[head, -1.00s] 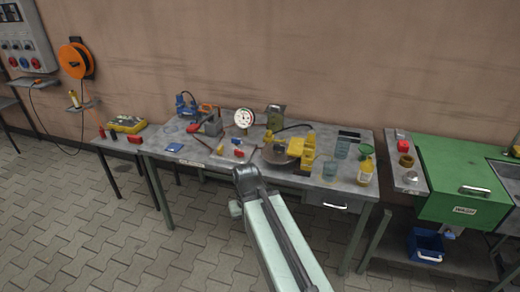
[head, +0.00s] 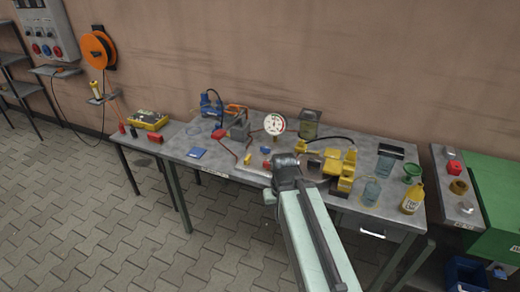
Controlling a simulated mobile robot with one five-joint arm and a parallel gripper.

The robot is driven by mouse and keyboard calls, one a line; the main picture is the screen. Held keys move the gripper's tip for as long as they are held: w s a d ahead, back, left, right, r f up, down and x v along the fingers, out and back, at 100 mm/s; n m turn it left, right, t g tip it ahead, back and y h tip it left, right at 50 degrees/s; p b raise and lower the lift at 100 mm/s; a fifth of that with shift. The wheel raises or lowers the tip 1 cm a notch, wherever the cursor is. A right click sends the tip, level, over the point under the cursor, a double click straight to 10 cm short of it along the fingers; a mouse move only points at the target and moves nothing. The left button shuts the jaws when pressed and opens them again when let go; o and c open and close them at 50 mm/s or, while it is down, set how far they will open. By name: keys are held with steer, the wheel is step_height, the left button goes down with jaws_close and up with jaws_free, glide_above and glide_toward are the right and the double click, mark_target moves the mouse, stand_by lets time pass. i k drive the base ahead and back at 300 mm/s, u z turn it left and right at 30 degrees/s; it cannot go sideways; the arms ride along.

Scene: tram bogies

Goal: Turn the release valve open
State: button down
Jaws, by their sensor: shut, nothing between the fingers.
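A pressure gauge (head: 274,124) with a white dial stands on the grey workbench (head: 375,216). Several small red, blue and yellow parts lie in front of it, including a red part (head: 266,163). Left of the gauge is a grey block (head: 239,130) with a red knob-like part (head: 219,134) beside it. I cannot tell which of these is the release valve or how it is turned. My gripper (head: 287,160) is at the far end of my arm, over the bench's front middle, shut and empty. The arm's end hides what lies directly behind it.
A yellow device (head: 341,165) with a black hose stands just right of my gripper. A clear beaker (head: 371,192), yellow bottle (head: 412,199) and green funnel (head: 413,171) stand farther right. A blue tool (head: 210,103) stands at the back left. The floor in front is clear.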

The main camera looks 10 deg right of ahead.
mark_target(265, 164)
steer(key=z, duration=0.05)
steer(key=i, duration=0.95)
steer(key=u, duration=0.05)
steer(key=k, duration=0.5)
steer(key=z, duration=1.45)
steer(key=k, duration=1.05)
steer(key=u, duration=1.05)
steer(key=i, duration=0.95)
steer(key=z, duration=0.05)
